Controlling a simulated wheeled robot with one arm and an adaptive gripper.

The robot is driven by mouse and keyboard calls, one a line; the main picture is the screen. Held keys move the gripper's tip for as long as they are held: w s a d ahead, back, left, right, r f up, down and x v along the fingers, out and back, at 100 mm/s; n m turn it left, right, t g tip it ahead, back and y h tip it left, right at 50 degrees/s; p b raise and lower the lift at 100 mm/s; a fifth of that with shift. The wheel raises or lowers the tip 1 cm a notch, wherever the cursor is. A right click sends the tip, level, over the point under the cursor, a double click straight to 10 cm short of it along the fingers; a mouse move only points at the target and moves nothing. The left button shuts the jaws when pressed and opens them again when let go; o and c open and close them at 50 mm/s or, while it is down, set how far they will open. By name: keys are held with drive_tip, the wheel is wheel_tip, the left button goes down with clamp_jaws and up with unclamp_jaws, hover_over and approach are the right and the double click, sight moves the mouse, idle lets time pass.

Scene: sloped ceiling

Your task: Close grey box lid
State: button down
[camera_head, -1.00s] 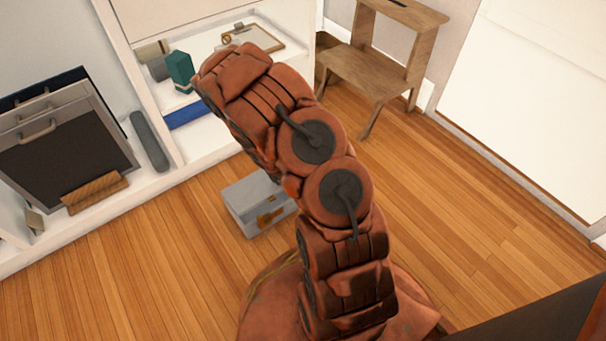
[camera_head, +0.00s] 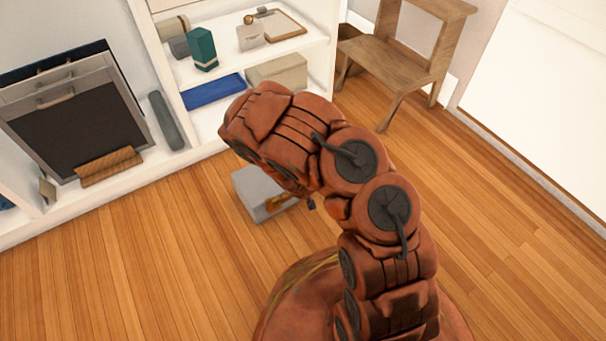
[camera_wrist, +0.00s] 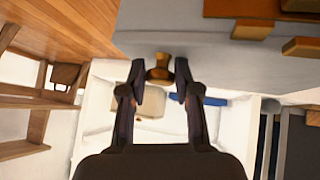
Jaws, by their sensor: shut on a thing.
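The grey box (camera_head: 254,190) sits on the wooden floor beyond my base, partly hidden behind my arm. A brass fitting shows on its near side. In the wrist view, the grey box surface (camera_wrist: 180,40) fills the upper right, with brass fittings along the top. A small brass knob (camera_wrist: 158,75) at its edge is between the fingers of my gripper (camera_wrist: 160,82), which is shut on it. My gripper's fingers are hidden in the head view. The frames do not clearly show how far the lid is open.
A white shelf unit (camera_head: 180,165) stands behind the box, holding a green box (camera_head: 203,50), a blue item (camera_head: 214,91) and a beige box (camera_head: 278,72). A wooden step stool (camera_head: 385,60) stands at the back right. The floor (camera_head: 130,260) left of the box is clear.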

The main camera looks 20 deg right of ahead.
drive_tip(key=shift+s+d+f, duration=0.55)
drive_tip(key=shift+s+f, duration=0.05)
drive_tip(key=shift+f, duration=0.1)
drive_tip(key=c, duration=1.2)
unclamp_jaws()
drive_tip(key=shift+f, duration=0.1)
drive_tip(key=o, duration=0.3)
drive_tip(key=shift+s+f, duration=0.1)
drive_tip(key=shift+f, duration=0.35)
drive_tip(key=shift+o, duration=0.2)
drive_tip(key=shift+w+a+r, duration=0.2)
drive_tip(key=shift+a+r, duration=0.05)
drive_tip(key=shift+r, duration=0.3)
drive_tip(key=shift+w+r, duration=0.2)
drive_tip(key=shift+r, duration=0.3)
wheel_tip(320, 180, up, 9)
drive_tip(key=shift+a, duration=0.15)
drive_tip(key=shift+r, duration=0.1)
